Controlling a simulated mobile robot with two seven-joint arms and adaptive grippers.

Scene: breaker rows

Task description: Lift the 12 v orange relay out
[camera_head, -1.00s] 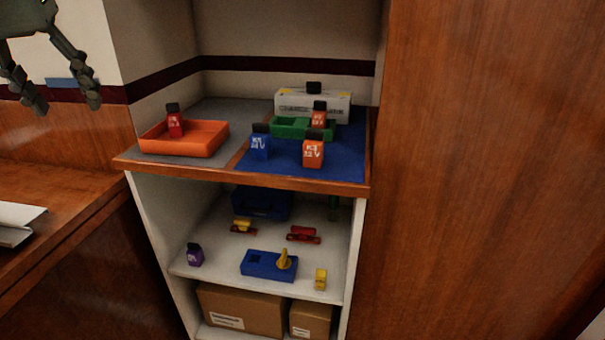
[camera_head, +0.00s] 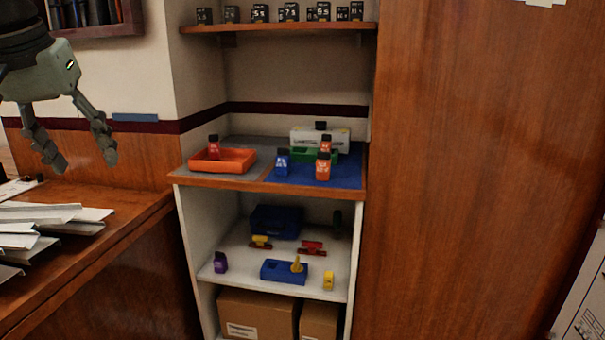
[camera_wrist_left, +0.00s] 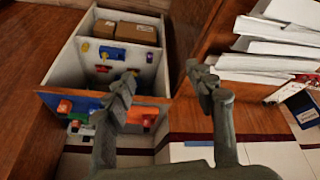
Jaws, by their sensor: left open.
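Two orange relays with dark tops are on the right part of the upper counter. One orange relay (camera_head: 323,167) stands upright on the blue mat (camera_head: 345,178). The other orange relay (camera_head: 326,146) stands at the green tray (camera_head: 300,155) behind it. Their labels are too small to read surely. A blue relay (camera_head: 283,161) stands left of the front one. A red relay (camera_head: 214,146) is in the orange tray (camera_head: 240,160). My left gripper (camera_head: 84,160) is open and empty, well left of the counter; it also shows in the left wrist view (camera_wrist_left: 162,78). My right gripper is out of view.
A white box (camera_head: 338,137) stands behind the green tray. A high shelf (camera_head: 280,28) holds several dark relays. The lower shelf (camera_head: 235,262) holds a blue block (camera_head: 283,271) and small parts. A tall wooden panel (camera_head: 470,180) bounds the right. Papers (camera_head: 40,220) lie at left.

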